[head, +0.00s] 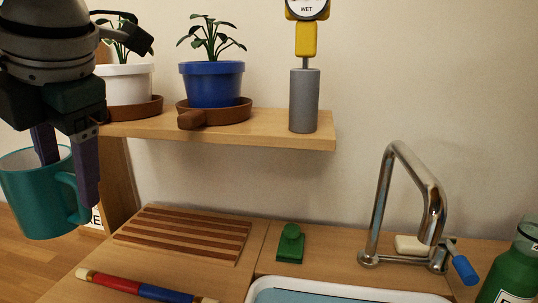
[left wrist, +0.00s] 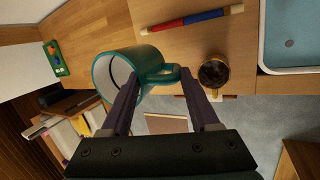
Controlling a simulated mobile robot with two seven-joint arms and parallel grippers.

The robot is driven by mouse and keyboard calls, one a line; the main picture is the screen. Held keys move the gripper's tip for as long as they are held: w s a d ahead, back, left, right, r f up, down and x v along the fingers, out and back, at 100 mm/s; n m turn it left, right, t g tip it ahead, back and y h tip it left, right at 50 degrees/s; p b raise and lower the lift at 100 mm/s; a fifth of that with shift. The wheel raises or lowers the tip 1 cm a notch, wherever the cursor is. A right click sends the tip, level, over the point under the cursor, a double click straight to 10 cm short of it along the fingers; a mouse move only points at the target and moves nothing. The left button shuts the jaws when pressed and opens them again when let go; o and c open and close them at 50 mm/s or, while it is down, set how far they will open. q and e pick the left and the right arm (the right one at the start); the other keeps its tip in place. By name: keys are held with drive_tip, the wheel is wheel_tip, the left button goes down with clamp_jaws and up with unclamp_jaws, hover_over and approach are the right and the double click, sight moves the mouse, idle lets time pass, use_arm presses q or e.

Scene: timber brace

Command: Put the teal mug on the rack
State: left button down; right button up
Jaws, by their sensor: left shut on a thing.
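The teal mug (head: 40,200) hangs at the far left in the head view, upright or slightly tilted, with its handle to the right. My left gripper (head: 68,180) is shut on it, one finger inside the rim and one outside by the handle. The mug (left wrist: 124,72) also shows between the fingers (left wrist: 160,110) in the left wrist view. The slatted wooden rack (head: 185,232) lies on the counter, to the right of the mug, with nothing on it. My right gripper is in neither view.
A red and blue rod (head: 140,288) lies in front of the rack. A wall shelf (head: 240,130) with potted plants overhangs the back. A dark-filled cup (left wrist: 214,72) shows in the wrist view.

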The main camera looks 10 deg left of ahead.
use_arm(q)
drive_tip(key=s+d+r+m+g+h+p, duration=0.15)
drive_tip(key=d+r+m+h+p, duration=0.35)
drive_tip(key=m, duration=0.6)
drive_tip(key=s+r+m+g+h+p, duration=0.1)
drive_tip(key=s+r+m+p, duration=0.25)
drive_tip(key=r+m, duration=0.5)
drive_tip(key=s+d+r+m+g+h+p, duration=0.1)
drive_tip(key=d+r+m+h+p, duration=0.3)
drive_tip(key=m, duration=0.9)
drive_tip(key=s+a+r+p, duration=0.1)
drive_tip(key=s+r+p, duration=0.2)
drive_tip(key=r+p, duration=3.5)
wheel_tip(320, 180, up, 2)
drive_tip(key=shift+s+r+g+y, duration=0.15)
drive_tip(key=shift+g+y, duration=0.15)
drive_tip(key=shift+g, duration=0.15)
drive_tip(key=shift+m, duration=0.25)
